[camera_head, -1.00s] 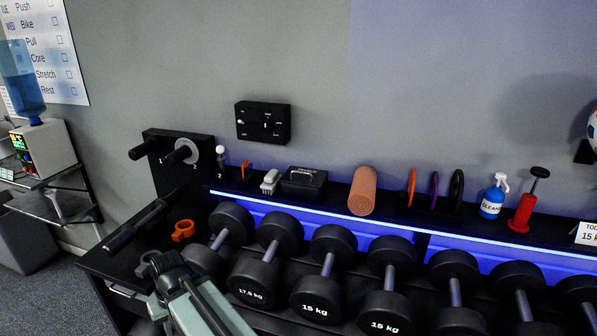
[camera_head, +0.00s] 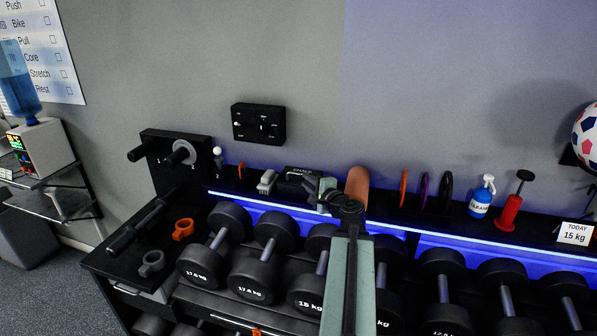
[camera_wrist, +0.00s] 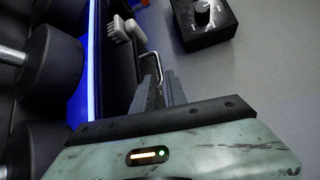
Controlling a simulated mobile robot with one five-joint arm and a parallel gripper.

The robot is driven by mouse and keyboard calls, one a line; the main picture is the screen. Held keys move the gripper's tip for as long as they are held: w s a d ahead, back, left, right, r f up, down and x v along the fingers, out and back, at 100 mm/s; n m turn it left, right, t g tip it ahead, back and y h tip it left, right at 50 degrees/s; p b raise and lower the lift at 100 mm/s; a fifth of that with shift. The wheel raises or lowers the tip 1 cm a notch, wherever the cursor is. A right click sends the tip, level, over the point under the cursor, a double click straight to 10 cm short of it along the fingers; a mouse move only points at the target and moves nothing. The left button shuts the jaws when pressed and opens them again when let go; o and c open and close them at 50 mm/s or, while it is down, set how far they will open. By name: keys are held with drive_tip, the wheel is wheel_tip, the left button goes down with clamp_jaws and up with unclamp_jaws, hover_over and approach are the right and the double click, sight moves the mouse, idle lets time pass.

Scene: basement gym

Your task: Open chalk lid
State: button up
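The chalk box (camera_head: 303,176) is a black box with a lid on the shelf above the dumbbell rack, in the head view. Its lid looks closed, and my arm covers part of its right side. My gripper (camera_head: 325,190) is in front of the box's right end, small and partly hidden by my arm. In the wrist view, the two grey fingers of my gripper (camera_wrist: 162,76) lie close together beside a thin bent metal bar (camera_wrist: 150,56). I cannot tell whether they touch or hold it.
A white brush (camera_head: 267,181) stands left of the box and an orange foam roller (camera_head: 357,183) right of it. A black switch panel (camera_head: 258,123) is on the wall above. Dumbbells (camera_head: 273,234) fill the rack below. A blue spray bottle (camera_head: 482,197) stands farther right.

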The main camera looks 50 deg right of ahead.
sight(297, 174)
drive_tip(key=b+x, duration=0.1)
drive_tip(key=x, duration=0.7)
drive_tip(key=shift+w+a, duration=0.1)
drive_tip(key=shift+a, duration=0.1)
clamp_jaws()
idle(0.9)
